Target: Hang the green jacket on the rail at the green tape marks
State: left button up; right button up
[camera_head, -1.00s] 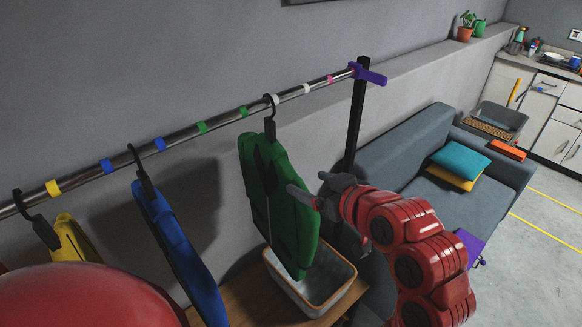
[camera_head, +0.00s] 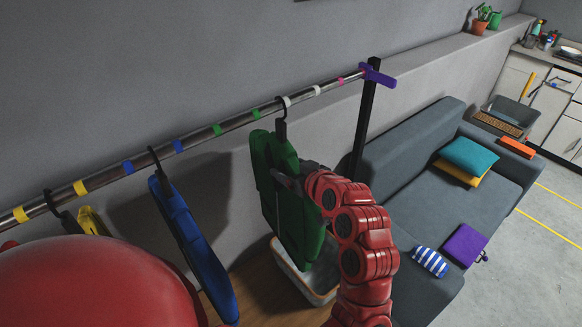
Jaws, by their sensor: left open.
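The green jacket (camera_head: 290,222) hangs by its dark hook from the metal rail (camera_head: 200,137), at a white tape mark (camera_head: 286,101). Two green tape marks, one farther left (camera_head: 217,129) and one nearer the jacket (camera_head: 256,114), are on the rail to the left of its hook.
A blue garment (camera_head: 190,240) and a yellow one (camera_head: 92,222) hang farther left. A black post (camera_head: 364,125) with a purple end piece (camera_head: 378,76) supports the rail's right end. A basket (camera_head: 312,285) stands below the jacket. A grey sofa (camera_head: 405,150) is at right.

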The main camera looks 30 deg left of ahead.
pick_arm(q)
jog(key=shift+c, duration=0.3)
grip_shut()
jog(key=shift+r, duration=0.1)
jog(key=shift+r, duration=0.3)
jog(key=shift+s, duration=0.1)
